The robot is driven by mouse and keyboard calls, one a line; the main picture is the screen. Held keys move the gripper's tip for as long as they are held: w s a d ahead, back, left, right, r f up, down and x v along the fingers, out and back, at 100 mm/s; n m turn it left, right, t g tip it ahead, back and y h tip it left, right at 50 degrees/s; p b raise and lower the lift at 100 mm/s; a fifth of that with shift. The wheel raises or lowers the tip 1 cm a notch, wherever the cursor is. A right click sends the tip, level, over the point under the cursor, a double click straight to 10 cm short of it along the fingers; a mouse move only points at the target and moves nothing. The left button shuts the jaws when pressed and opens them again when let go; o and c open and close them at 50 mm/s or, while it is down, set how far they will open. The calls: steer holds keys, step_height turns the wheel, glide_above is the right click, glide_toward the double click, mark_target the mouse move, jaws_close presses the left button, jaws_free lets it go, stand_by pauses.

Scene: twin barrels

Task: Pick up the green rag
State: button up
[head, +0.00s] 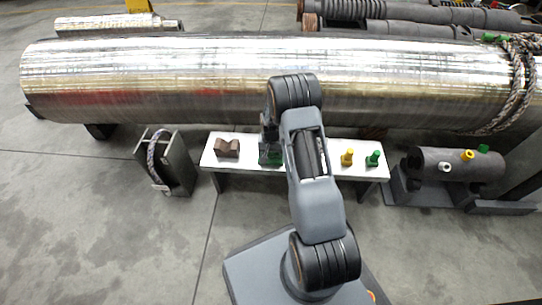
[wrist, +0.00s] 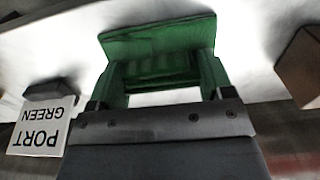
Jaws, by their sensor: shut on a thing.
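The green rag (wrist: 158,38) fills the space between and ahead of the jaws in the wrist view. My gripper (wrist: 160,88) is shut on it, with a jaw at each side. In the head view my gripper (head: 269,152) is over the white bench (head: 222,163), left of my forearm. A small part of the green rag (head: 274,158) shows there at the bench top. My arm hides part of the bench. I cannot tell whether the rag touches the bench.
On the bench stand a brown block (head: 228,148), a yellow plug (head: 347,157) and a green plug (head: 373,159). A long metal barrel (head: 200,80) lies behind. A grey holder with a rope (head: 175,165) stands left. A "PORT GREEN" sign (wrist: 40,125) shows in the wrist view.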

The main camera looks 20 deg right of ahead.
steer(key=shift+r, duration=0.15)
steer(key=r, duration=0.1)
steer(key=r+p, duration=0.2)
steer(key=r, duration=0.1)
steer(key=shift+w+a, duration=0.1)
steer(key=shift+a, duration=0.15)
steer(key=w+a+r+p, duration=0.1)
steer(key=a+r+p, duration=0.1)
steer(key=a+r, duration=0.2)
steer(key=w+a+r+p, duration=0.2)
steer(key=a+r+p, duration=0.1)
steer(key=a, duration=0.6)
steer(key=shift+w+r, duration=0.2)
steer(key=shift+r, duration=0.7)
